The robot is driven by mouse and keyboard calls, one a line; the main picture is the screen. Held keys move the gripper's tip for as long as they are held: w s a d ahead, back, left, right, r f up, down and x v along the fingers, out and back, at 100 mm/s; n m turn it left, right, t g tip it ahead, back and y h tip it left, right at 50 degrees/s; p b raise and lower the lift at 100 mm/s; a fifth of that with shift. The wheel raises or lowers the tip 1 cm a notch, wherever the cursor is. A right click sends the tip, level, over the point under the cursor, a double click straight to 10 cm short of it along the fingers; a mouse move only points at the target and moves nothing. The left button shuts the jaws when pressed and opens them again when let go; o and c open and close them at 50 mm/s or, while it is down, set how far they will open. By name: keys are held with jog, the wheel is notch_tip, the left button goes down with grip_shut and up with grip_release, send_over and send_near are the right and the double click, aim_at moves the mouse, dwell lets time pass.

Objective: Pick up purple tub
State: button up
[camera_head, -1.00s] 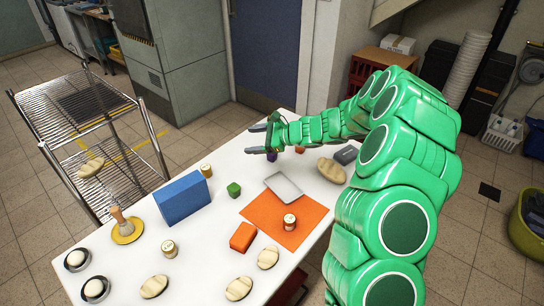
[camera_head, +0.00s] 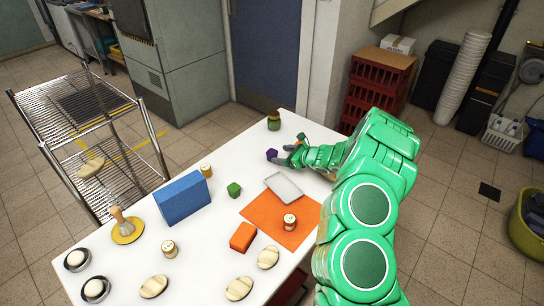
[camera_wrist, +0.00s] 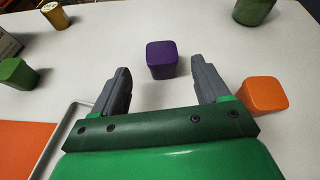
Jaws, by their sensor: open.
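The purple tub (camera_head: 271,154) is a small, rounded block shape standing on the white table. In the wrist view the purple tub (camera_wrist: 161,60) is just beyond the fingertips, centred between the two grey fingers. My gripper (camera_head: 281,155) is open, low over the table and beside the tub.
An orange block (camera_wrist: 264,95) stands close outside the right finger in the wrist view. A green jar (camera_head: 273,121) is behind the tub. A grey tray (camera_head: 284,187), orange mat (camera_head: 258,214), green block (camera_head: 234,189) and blue box (camera_head: 182,200) are nearer.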

aim_at(276, 154)
jog(key=shift+f+x, duration=0.15)
jog(key=shift+x, duration=1.45)
jog(key=shift+f+x, duration=0.15)
jog(key=shift+x, duration=1.4)
jog(key=shift+d, duration=0.2)
jog(key=c, duration=1.1)
jog(key=shift+o, duration=0.2)
jog(key=shift+r, duration=0.1)
